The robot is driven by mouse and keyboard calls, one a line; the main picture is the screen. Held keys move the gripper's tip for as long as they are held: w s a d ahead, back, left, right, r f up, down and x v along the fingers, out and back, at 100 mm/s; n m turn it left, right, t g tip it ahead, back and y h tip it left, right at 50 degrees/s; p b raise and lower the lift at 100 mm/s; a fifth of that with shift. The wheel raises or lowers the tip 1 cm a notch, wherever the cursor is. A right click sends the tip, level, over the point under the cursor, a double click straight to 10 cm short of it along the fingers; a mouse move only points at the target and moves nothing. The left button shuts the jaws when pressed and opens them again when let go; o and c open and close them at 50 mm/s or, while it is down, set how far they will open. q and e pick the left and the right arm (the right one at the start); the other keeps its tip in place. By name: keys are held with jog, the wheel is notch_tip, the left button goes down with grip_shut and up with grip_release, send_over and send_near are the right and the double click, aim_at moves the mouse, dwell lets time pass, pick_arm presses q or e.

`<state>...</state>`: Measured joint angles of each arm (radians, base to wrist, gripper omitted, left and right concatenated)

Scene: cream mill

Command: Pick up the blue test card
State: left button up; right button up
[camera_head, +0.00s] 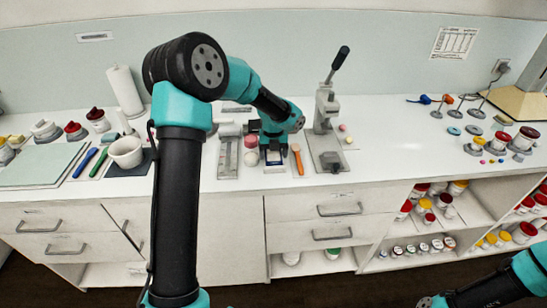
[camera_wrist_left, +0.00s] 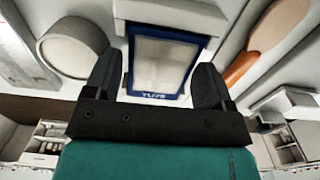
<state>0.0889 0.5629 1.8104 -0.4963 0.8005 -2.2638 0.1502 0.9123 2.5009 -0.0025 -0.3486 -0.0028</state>
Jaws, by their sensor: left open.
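The blue test card (camera_wrist_left: 158,92) shows in the left wrist view as a blue-edged frame with a pale middle and small print along its near edge. It lies between the two dark fingers of my left gripper (camera_wrist_left: 159,80), which are apart on either side of it. In the head view the card (camera_head: 275,158) shows as a small dark-blue-edged patch on the counter, partly hidden by my left gripper (camera_head: 273,148) above it. Whether the fingers touch the card I cannot tell. My right arm's links show at the lower right, with its gripper out of view.
An orange-handled spatula (camera_head: 298,160) lies just right of the card. A lever press (camera_head: 325,110) stands beyond it on the right. Round pots (camera_head: 251,158) and a grey metal gauge (camera_head: 228,158) are on the left. A white mortar (camera_head: 126,152) stands farther left.

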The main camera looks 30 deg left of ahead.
aim_at(273, 155)
pick_arm(q)
jog(key=c, duration=0.7)
jog(key=shift+r, duration=0.1)
jog(key=shift+r, duration=1.7)
jog(key=shift+s+d+r, duration=0.1)
jog(key=shift+s+r, duration=0.05)
jog(key=shift+r, duration=0.15)
jog(key=s+d, duration=0.2)
jog(key=s, duration=0.2)
jog(key=s+d+r, duration=0.1)
jog(key=s+d, duration=0.2)
jog(key=s, duration=0.2)
jog(key=s+d, duration=0.3)
jog(key=s, duration=0.1)
jog(key=shift+s+d+r, duration=0.1)
jog(key=shift+s+r, duration=0.05)
